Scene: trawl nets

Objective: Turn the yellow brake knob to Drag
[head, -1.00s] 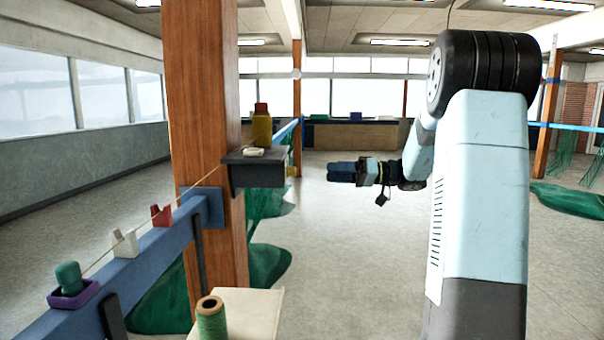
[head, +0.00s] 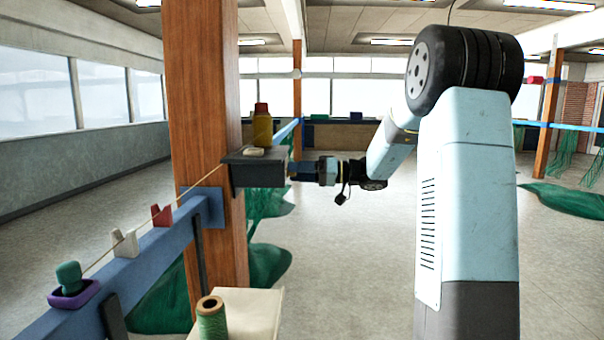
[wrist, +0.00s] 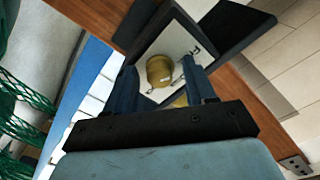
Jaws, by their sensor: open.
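The yellow brake knob (wrist: 159,70) shows in the wrist view on a white plate (wrist: 178,42) with dark lettering I can only partly read. A small pale mark shows on the knob's side. My gripper (wrist: 160,66) is open, with one dark blue finger on each side of the knob; I cannot tell whether either touches it. In the head view my gripper (head: 292,168) is at the right side of the dark box (head: 258,172) on the wooden post, and the knob is hidden there.
A yellow bottle with a red cap (head: 262,126) and a small pale item (head: 253,151) sit on the box. A blue rail (head: 150,256) runs along the left, by the wooden post (head: 205,100). A green twine spool (head: 211,318) stands in front.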

